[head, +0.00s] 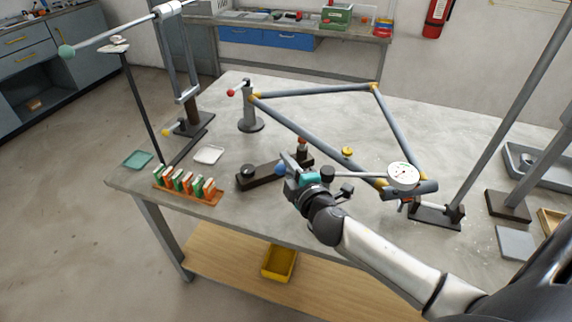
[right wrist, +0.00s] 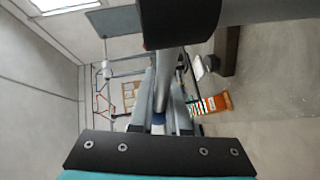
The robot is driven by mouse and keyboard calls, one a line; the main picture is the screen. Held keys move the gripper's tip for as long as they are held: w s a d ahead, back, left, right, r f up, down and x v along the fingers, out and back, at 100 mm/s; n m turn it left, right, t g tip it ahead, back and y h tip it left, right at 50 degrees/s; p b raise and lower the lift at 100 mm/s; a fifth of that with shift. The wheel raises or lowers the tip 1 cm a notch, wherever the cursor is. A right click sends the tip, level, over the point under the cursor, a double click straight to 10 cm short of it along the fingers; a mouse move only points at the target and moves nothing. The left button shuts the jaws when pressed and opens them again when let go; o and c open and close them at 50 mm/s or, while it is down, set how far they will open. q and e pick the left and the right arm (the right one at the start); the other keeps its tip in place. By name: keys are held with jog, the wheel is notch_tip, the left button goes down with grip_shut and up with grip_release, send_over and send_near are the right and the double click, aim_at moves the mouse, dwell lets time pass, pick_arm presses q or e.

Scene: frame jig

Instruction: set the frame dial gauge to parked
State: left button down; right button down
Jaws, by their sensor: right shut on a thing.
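The dial gauge (head: 403,176) shows its round white face at the right end of a short grey rod, beside the near right corner of the bicycle-like tube frame (head: 312,134). The rod runs left to a black knob (head: 328,172) beside my right gripper (head: 290,171). My right gripper is shut on a blue-ended handle (head: 281,169). In the right wrist view, the blue end (right wrist: 158,122) shows between the fingers, with a grey rod running up from it. Whether the handle joins the gauge rod is hard to tell. My left gripper is not in view.
A dark block (head: 258,176) with a round knob lies left of my right gripper. An orange rack (head: 188,187) of green and white pieces stands at the table's left edge. A post base (head: 437,215) stands at right. The table's far middle is clear.

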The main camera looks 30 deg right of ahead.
jog(key=w+d+m+g+h+b, duration=0.2)
jog(key=d+m+g+h+b, duration=0.4)
jog(key=m+h, duration=0.3)
jog(key=shift+w+d+g+h, duration=0.25)
jog(key=shift+d+h, duration=0.3)
jog(key=shift+h, duration=0.45)
jog(key=shift+s+d+g, duration=0.1)
jog(key=shift+g, duration=0.15)
jog(key=c, duration=0.9)
grip_release()
